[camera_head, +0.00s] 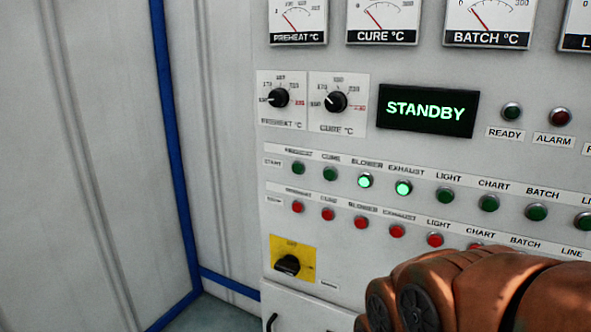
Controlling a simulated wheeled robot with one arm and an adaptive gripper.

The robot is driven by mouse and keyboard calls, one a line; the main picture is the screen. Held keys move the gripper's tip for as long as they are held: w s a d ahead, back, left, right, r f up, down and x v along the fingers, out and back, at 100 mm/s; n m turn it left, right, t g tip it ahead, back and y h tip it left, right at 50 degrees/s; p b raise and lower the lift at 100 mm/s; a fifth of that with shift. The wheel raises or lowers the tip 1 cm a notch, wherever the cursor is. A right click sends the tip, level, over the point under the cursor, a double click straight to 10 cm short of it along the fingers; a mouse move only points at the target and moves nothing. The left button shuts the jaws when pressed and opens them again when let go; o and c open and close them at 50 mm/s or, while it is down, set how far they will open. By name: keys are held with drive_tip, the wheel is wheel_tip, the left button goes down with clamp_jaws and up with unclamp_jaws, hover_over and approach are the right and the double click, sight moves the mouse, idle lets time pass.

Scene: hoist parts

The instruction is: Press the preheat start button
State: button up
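The preheat start button (298,168) is the leftmost green button in the start row of the grey control panel (225,100). It is unlit and nothing covers it. The cure start button (330,174) beside it is also unlit green. The red preheat stop button (297,207) is just below. The display (428,109) reads STANDBY. An orange part of my arm shows at the lower right, well right of and below the preheat start button. My gripper's fingers are not visible.
The blower (365,181) and exhaust (403,188) start buttons glow green. Preheat and cure knobs (278,98) sit above the buttons. A black rotary switch on a yellow plate (289,264) is below. The space before the panel's left side looks clear. My arm hides the lower right.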

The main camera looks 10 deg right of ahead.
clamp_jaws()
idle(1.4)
